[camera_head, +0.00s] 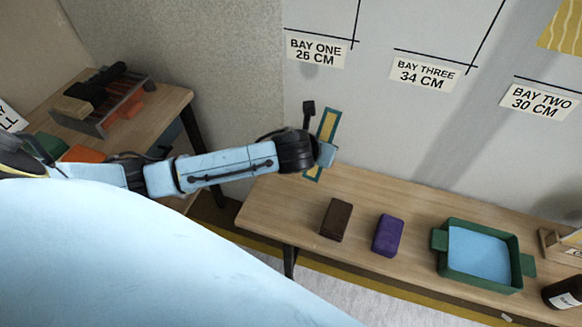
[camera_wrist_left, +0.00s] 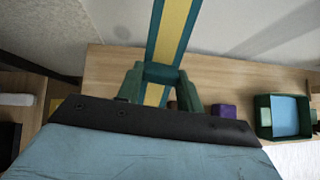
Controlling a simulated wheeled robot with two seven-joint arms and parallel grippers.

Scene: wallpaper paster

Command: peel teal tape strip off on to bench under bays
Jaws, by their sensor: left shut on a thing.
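The tape strip (camera_head: 329,125) has a yellow middle and teal edges. My left gripper (camera_head: 324,155) is shut on it, and the strip stands up above and below the jaws. It shows in front of the wall, over the back left part of the bench (camera_head: 280,205) under the bays; I cannot tell whether it touches the wall. In the left wrist view the strip (camera_wrist_left: 171,35) runs up out of the picture from between the green fingers of the left gripper (camera_wrist_left: 160,78). My right gripper is not in view.
A brown block (camera_head: 336,219), a purple block (camera_head: 387,235), a green tray (camera_head: 480,285) of blue liquid and a dark bottle (camera_head: 563,292) stand on the bench. Labels for bay one (camera_head: 316,50), bay three (camera_head: 425,73) and bay two (camera_head: 541,99) are on the wall. The bench's left end is clear.

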